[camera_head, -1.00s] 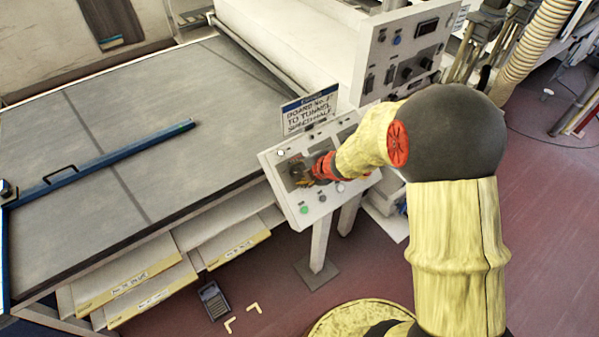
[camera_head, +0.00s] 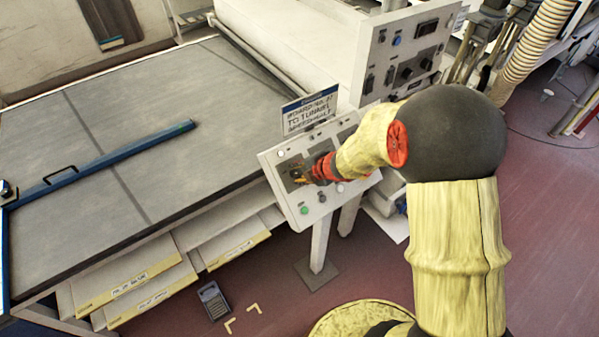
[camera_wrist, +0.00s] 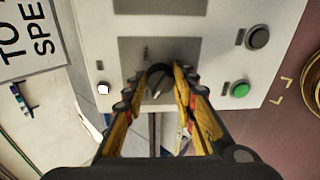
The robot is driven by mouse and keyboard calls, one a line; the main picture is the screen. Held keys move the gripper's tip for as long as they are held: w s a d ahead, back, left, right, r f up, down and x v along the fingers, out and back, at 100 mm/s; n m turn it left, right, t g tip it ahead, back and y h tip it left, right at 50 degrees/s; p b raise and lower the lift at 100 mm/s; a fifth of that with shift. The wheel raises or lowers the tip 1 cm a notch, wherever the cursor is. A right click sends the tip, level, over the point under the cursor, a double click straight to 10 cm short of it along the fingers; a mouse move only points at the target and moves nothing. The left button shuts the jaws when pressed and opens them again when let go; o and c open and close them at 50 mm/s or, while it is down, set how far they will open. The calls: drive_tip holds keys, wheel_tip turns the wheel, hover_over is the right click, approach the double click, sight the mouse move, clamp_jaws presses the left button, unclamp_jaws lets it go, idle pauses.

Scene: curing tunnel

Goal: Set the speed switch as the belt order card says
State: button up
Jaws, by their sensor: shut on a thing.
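The speed switch (camera_wrist: 158,82) is a dark round knob with a pale pointer line on a grey plate of the sloped control panel (camera_head: 290,212). My gripper (camera_wrist: 160,76) is shut on the knob, one yellow-and-black finger on each side. It also shows in the head view (camera_head: 302,175), where the fingers cover most of the knob. The scale marks around the knob cannot be read. The order card (camera_head: 310,113), white with a blue top, stands behind the panel; its small text seems to read board, to tunnel, speed half. Part of it shows in the wrist view (camera_wrist: 28,38).
A green button (camera_wrist: 240,90), a dark button (camera_wrist: 257,38) and a white button (camera_wrist: 103,89) sit near the knob. The grey belt (camera_head: 120,130) lies left. A taller panel (camera_head: 410,50) stands behind. Floor at right is mostly clear.

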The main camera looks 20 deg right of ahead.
drive_tip(key=m+p, duration=0.4)
drive_tip(key=m, duration=0.1)
drive_tip(key=shift+d+m+y, duration=0.1)
drive_tip(key=shift+m+y, duration=0.2)
drive_tip(key=m+p, duration=0.3)
drive_tip(key=m, duration=0.2)
drive_tip(key=shift+s+f+m+t, duration=0.1)
drive_tip(key=shift+f+m+t, duration=0.05)
drive_tip(key=shift+m+t, duration=0.2)
drive_tip(key=shift+m, duration=0.25)
drive_tip(key=o, duration=1.1)
drive_tip(key=shift+o, duration=0.3)
